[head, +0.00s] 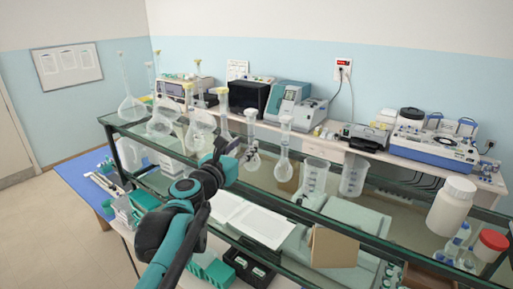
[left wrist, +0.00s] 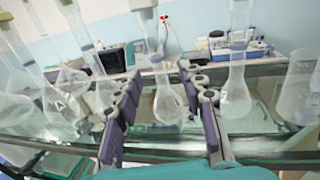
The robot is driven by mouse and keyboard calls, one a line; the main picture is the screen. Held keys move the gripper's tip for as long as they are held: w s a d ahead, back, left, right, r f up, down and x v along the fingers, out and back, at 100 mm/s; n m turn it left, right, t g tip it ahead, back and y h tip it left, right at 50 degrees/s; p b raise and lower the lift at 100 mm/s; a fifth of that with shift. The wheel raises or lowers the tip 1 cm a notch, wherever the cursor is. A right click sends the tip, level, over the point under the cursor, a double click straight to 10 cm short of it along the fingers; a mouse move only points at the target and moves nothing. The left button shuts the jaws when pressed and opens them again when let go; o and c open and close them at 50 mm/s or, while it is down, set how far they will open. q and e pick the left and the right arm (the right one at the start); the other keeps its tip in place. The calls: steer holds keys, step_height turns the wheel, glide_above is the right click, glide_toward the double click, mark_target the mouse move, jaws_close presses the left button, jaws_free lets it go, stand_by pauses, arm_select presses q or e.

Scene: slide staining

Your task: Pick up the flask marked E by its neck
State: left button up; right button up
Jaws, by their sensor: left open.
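Several clear long-necked flasks stand in a row on the upper glass shelf. One flask (head: 284,168) stands at the right of the row. My left gripper (head: 236,150) is in front of the shelf, near the right part of the row. In the left wrist view its jaws (left wrist: 160,76) are open and empty. A flask (left wrist: 168,104) shows between and beyond the fingers, with another flask (left wrist: 236,98) to the right. A flask (left wrist: 58,104) at the left bears a mark that looks like A. I cannot read an E on any flask. My right gripper is not in view.
Two clear beakers (head: 314,176) and a white bottle (head: 452,206) stand farther right on the glass shelf (head: 395,220). Instruments, including a blue and white machine (head: 435,148), fill the rear bench. Trays and an open book (head: 255,222) lie below.

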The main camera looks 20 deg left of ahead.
mark_target(250, 137)
arm_select(q)
steer(key=shift+r, duration=0.25)
steer(key=shift+w+r, duration=0.1)
steer(key=shift+w, duration=0.05)
steer(key=w, duration=0.2)
steer(key=w+p, duration=0.1)
steer(key=w, duration=0.1)
steer(key=w+p, duration=0.1)
steer(key=w, duration=0.1)
steer(key=shift+d+f, duration=0.25)
steer(key=shift+d, duration=0.05)
steer(key=shift+w, duration=0.1)
steer(key=shift+s+r, duration=0.1)
steer(key=shift+s, duration=0.15)
steer(key=shift+w, duration=0.15)
jaws_close()
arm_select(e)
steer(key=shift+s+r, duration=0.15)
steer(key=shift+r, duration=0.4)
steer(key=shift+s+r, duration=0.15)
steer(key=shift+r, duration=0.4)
